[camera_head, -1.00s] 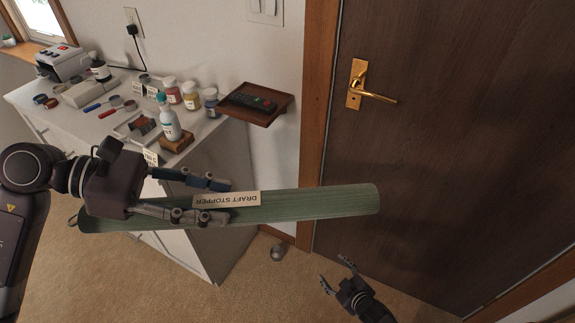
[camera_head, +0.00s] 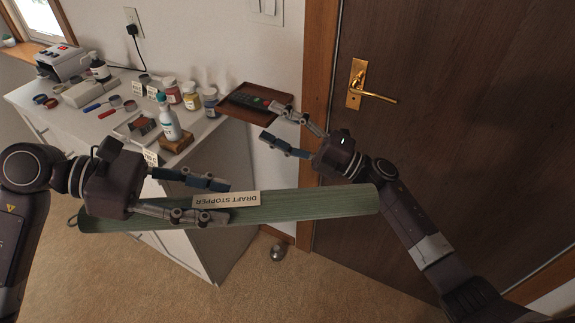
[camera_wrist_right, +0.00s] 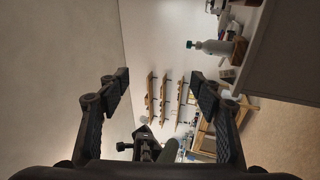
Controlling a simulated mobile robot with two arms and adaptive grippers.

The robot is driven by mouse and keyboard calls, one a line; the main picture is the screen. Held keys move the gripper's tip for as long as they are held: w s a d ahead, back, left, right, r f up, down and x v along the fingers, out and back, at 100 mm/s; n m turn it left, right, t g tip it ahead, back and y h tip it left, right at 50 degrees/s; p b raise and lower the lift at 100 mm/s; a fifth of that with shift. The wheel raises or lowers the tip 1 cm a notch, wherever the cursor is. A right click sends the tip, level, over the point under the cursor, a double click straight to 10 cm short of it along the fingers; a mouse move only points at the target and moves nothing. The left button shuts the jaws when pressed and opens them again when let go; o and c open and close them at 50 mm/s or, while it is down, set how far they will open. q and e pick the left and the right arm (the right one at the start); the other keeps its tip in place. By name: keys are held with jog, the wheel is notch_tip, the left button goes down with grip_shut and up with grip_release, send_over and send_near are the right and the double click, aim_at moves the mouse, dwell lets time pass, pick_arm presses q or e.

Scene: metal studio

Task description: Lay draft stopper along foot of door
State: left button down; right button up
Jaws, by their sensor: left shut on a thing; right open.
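The draft stopper (camera_head: 310,203) is a long green roll with a paper label. It is held up in the air, roughly level, in front of the cabinet and the door's lower part. My left gripper (camera_head: 222,200) is shut on it near the label. My right gripper (camera_head: 278,128) is open and empty, above the stopper and by the wall shelf, fingers pointing left. The dark brown door (camera_head: 450,130) with a brass handle (camera_head: 373,94) looks closed.
A white cabinet (camera_head: 215,215) at the left carries bottles, jars and tools. A small wall shelf (camera_head: 235,109) holds a remote (camera_head: 247,100), close to my right fingers. A round metal piece (camera_head: 278,252) is on the floor by the door frame. The carpet (camera_head: 310,285) before the door looks clear.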

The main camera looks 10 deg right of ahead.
pick_arm(q)
jog(key=shift+r, duration=0.1)
pick_arm(e)
jog(key=s+a+r+n+g+y, duration=0.2)
jog(key=s+a+r+n+g, duration=0.2)
jog(key=s+r+n+g, duration=0.35)
notch_tip(320, 180, up, 3)
jog(key=n+g+h, duration=0.5)
jog(key=n+h, duration=0.2)
jog(key=n, duration=0.7)
send_over(248, 199)
jog(key=w+d, duration=0.2)
jog(key=shift+s+d+m, duration=0.2)
jog(key=shift+s+m, duration=0.05)
jog(key=d+h, duration=0.1)
jog(key=s+d+f+n+t+h, duration=0.1)
jog(key=h, duration=0.1)
jog(key=s+d+n+h, duration=0.1)
jog(key=shift+d+f+t, duration=0.35)
jog(key=shift+d+f, duration=0.05)
jog(key=shift+f+h, duration=0.2)
jog(key=shift+h, duration=0.1)
jog(key=x, duration=1.1)
jog(key=shift+w+a+f, duration=0.15)
jog(key=shift+a, duration=0.1)
grip_shut()
pick_arm(q)
jog(key=c, duration=1.1)
grip_release()
jog(key=shift+c, duration=0.2)
